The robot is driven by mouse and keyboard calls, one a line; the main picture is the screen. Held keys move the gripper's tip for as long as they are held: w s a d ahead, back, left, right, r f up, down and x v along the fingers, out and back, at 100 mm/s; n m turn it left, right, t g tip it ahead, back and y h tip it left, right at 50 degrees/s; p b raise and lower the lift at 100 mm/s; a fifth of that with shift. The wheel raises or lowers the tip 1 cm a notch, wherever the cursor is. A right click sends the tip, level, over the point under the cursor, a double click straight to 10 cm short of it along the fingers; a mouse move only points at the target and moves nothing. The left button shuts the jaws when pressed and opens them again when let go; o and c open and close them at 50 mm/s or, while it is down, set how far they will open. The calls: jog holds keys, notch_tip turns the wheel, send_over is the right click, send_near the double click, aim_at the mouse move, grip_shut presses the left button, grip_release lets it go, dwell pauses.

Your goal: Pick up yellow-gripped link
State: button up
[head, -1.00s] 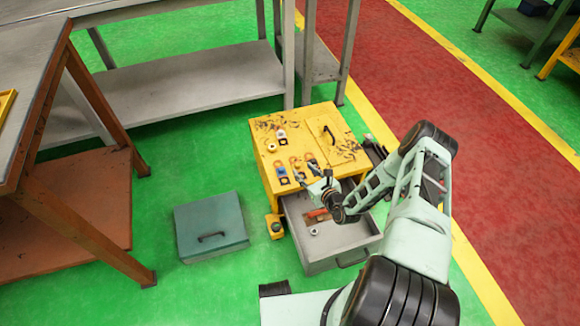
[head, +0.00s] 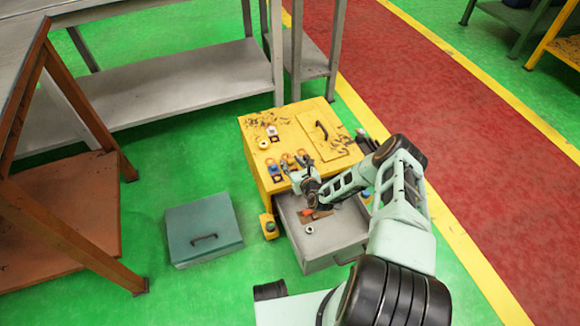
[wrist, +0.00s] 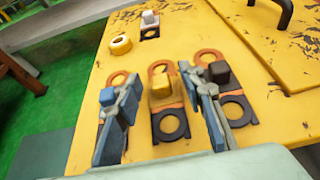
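The yellow-gripped link (wrist: 161,96) has a yellow block on a dark plate with an orange ring behind and a black ring in front. It lies on the yellow cabinet top, in the middle of a row of three links. My gripper (wrist: 161,77) is open, with one finger on each side of this link, apparently not touching it. The left finger partly hides a blue-gripped link (wrist: 107,97). The right finger partly hides a dark blue-grey-gripped link (wrist: 220,72). In the head view my gripper (head: 298,177) is over the cabinet's front edge and hides part of the row.
The yellow cabinet (head: 285,125) also bears a white-gripped link (wrist: 150,20), a yellow ring (wrist: 121,44) and a hatch with a black handle (head: 322,130). A grey drawer (head: 330,248) juts out below my arm. A teal box (head: 203,230) stands on the floor to the left.

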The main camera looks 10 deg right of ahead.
jog(key=shift+w+a+f, duration=0.15)
jog(key=shift+w+f, duration=0.15)
jog(key=shift+w, duration=0.35)
jog(key=shift+c, duration=0.6)
grip_shut()
jog(key=shift+r, duration=0.1)
